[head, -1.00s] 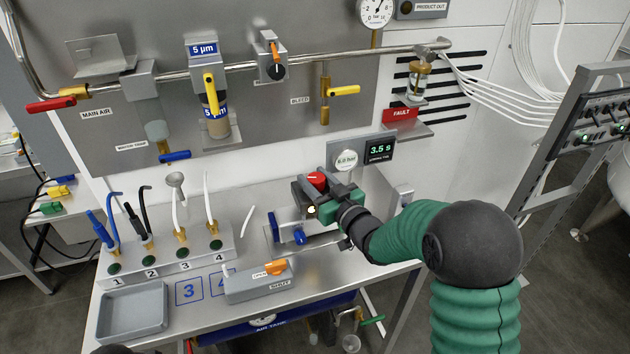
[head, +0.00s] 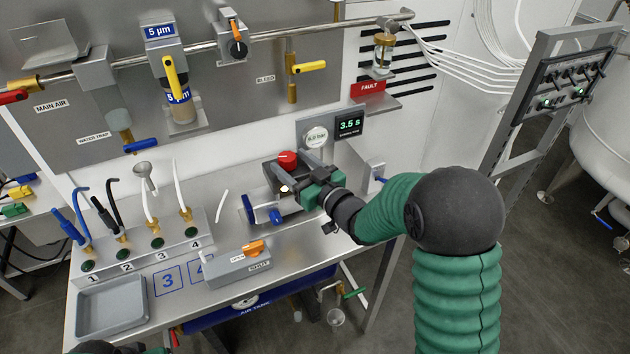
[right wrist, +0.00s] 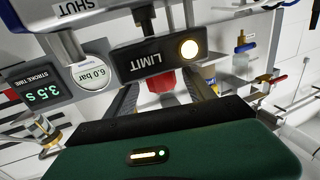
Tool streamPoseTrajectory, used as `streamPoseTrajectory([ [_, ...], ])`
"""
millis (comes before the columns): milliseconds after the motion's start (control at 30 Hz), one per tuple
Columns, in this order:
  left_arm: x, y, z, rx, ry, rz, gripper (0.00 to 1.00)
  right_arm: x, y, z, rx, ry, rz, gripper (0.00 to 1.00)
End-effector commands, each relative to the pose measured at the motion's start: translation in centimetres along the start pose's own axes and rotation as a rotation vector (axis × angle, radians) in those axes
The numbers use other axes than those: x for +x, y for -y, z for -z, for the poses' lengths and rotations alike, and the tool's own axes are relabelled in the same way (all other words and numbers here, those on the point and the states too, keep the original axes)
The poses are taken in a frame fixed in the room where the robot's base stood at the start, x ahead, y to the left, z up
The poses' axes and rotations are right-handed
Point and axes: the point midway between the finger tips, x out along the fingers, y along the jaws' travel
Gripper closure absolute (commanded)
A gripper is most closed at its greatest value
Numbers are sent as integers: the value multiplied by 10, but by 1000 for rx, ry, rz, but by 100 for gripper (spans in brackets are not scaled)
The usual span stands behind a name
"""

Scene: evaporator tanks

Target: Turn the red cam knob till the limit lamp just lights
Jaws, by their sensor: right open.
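The red cam knob (head: 287,157) sits on the cam unit at the back of the bench. It also shows, partly hidden, between my fingers in the right wrist view (right wrist: 162,80). My right gripper (head: 293,171) is open, with its fingers on the near side of the knob; I see no grip on it. The limit lamp glows bright warm white on the black LIMIT box (right wrist: 150,57), at the lamp (right wrist: 189,48). In the head view the lamp (head: 285,189) shows as a bright spot beside my fingers.
A blue-handled part (head: 262,212) stands just left of my gripper. The pressure gauge (head: 316,136) and a display reading 3.5 s (head: 349,125) stand behind. A grey valve block with an orange lever (head: 252,248) and a grey tray (head: 112,306) lie nearer.

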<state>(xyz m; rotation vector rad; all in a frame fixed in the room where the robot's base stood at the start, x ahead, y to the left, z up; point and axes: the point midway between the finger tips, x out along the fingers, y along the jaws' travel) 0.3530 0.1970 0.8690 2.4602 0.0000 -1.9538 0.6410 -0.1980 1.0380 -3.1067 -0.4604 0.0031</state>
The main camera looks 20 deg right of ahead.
Motion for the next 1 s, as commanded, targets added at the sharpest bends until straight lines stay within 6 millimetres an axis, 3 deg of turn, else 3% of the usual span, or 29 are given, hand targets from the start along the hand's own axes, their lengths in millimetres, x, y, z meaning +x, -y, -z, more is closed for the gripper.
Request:
streamPoseTrajectory([
  [367,5,0,-1,0,0,0,66,-112,-2,-1,0,2,-5,37],
  [400,19,0,-4,0,-1,0,66,-119,-1,-8,-2,-3,-2,37],
  [500,42,0,-10,0,1,0,66,-128,-1,-10,-4,-5,2,37],
  [600,52,0,-13,0,1,0,66,-135,-1,-7,-3,-3,1,37],
  [1000,54,0,-13,0,0,0,66,-140,-1,-2,0,3,0,37],
])
